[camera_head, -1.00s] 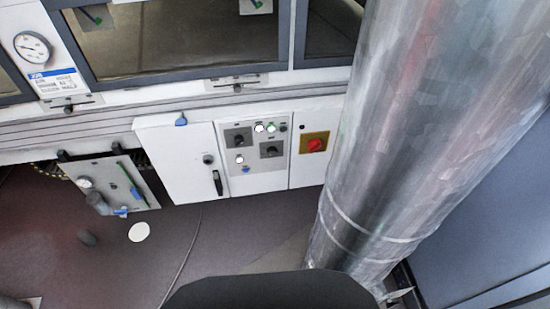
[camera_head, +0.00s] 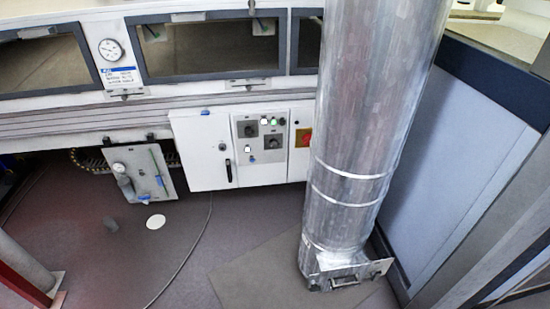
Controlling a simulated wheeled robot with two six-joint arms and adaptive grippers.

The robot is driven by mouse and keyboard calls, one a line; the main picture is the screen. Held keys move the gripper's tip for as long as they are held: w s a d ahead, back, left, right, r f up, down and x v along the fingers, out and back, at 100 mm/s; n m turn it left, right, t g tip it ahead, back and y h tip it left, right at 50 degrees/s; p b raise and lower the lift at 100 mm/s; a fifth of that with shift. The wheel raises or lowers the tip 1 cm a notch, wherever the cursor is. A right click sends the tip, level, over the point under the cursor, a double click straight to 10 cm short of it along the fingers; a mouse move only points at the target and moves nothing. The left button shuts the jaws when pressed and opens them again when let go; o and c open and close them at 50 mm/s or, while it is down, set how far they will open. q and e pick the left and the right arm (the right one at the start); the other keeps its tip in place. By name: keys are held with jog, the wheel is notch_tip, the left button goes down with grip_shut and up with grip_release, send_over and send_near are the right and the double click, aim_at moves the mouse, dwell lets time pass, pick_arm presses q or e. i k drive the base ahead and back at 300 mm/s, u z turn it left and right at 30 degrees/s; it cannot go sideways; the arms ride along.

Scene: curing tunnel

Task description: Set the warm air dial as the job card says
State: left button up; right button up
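A white control cabinet (camera_head: 204,152) stands below the windows. Its grey panel (camera_head: 243,143) carries two black rotary knobs, the upper left one (camera_head: 249,131) and the lower right one (camera_head: 273,142), with white and green lamps nearby. Which knob is the warm air dial I cannot tell, as the labels are too small to read. A card with a blue heading (camera_head: 122,78) is fixed below a round white gauge (camera_head: 110,49); its text is not legible and I cannot tell if it is the job card. Neither gripper is in view.
A grey valve panel (camera_head: 140,172) hangs at left.

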aim_at(273, 143)
jog(key=u, duration=0.6)
jog(key=i, duration=0.65)
jog(key=u, duration=0.7)
jog(key=i, duration=1.1)
jog(key=z, duration=0.4)
